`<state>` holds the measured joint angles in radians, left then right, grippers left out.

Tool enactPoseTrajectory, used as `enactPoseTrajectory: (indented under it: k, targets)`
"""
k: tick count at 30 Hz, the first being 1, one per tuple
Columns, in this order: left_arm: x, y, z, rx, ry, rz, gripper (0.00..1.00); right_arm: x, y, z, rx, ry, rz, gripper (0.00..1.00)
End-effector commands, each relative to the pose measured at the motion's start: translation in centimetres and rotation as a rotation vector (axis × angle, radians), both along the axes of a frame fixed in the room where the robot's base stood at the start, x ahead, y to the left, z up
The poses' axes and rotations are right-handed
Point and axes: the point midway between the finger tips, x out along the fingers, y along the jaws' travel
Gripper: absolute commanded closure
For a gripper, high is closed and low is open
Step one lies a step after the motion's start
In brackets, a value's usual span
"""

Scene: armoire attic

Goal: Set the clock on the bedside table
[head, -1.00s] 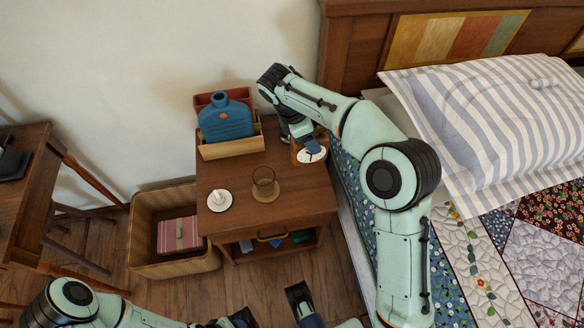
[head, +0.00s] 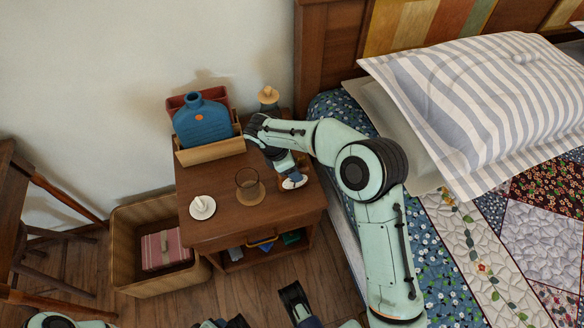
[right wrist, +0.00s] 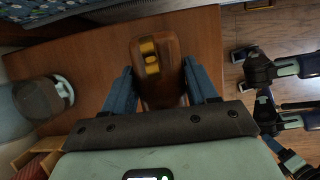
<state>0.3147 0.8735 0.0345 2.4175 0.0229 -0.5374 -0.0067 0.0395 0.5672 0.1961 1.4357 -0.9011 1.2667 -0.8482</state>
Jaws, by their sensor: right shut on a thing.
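The clock (head: 292,182) has a white face and a brown wooden body. My right gripper (right wrist: 161,88) is shut on the clock, with a blue finger on each side of its wooden back (right wrist: 158,48) in the right wrist view. In the head view the clock is over the right front part of the bedside table (head: 225,222). I cannot tell whether it touches the top.
On the table stand a glass on a coaster (head: 250,187), a small white dish (head: 202,207), a wooden organizer (head: 212,150) with a blue bottle (head: 202,122), and a jar (head: 268,97) at the back. A wicker basket (head: 128,245) stands left; the bed (head: 440,255) is right.

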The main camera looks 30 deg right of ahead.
Motion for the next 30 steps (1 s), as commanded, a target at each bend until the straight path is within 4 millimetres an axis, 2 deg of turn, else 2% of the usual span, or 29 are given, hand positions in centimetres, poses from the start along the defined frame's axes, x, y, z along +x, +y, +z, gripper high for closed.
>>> enactPoseTrajectory:
  k: [12, 13, 15, 25, 30]
  targets:
    - [0.2, 0.1, -0.2, 0.003, -0.006, 0.002, 0.47, 0.1, 0.0, -0.5, 0.0, -0.005, 0.0, 0.98]
    - [0.2, 0.1, -0.2, 0.003, -0.007, 0.002, 0.47, 0.1, 0.0, -0.6, 0.0, -0.003, 0.0, 0.36]
    - [0.2, 0.1, -0.1, 0.003, -0.006, 0.002, 0.47, 0.1, 0.0, -0.6, 0.0, -0.003, 0.0, 0.17]
    - [0.2, 0.1, 0.0, 0.002, -0.004, 0.001, 0.47, 0.1, 0.0, -0.3, 0.0, -0.003, 0.0, 0.17]
    - [-0.5, -0.3, 0.6, -0.007, 0.013, -0.006, 0.47, 0.3, 0.9, 1.8, 0.001, -0.007, 0.002, 0.17]
